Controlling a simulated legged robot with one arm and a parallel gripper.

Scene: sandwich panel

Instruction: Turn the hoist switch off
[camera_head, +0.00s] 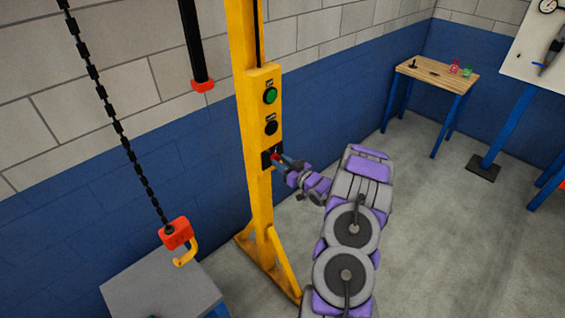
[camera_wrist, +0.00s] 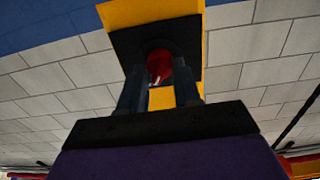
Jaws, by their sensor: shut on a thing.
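The hoist switch is a red knob (camera_wrist: 159,64) on a black plate (camera_wrist: 128,42), low on the yellow control panel (camera_head: 263,97) of a yellow post. My gripper (camera_head: 280,159) is at this switch, and its fingers also show in the wrist view (camera_wrist: 159,88). The two dark fingers are shut on the red knob, one on each side. A small pale mark shows on the knob between the fingers. In the head view the knob is small and partly hidden by my gripper, so its exact turn angle is hard to tell.
Above the switch are a green button (camera_head: 270,95) and a black button (camera_head: 271,128). A chain with an orange hook block (camera_head: 175,233) hangs at left over a grey table (camera_head: 160,287). A wooden workbench (camera_head: 437,74) stands at back right. The floor to the right is open.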

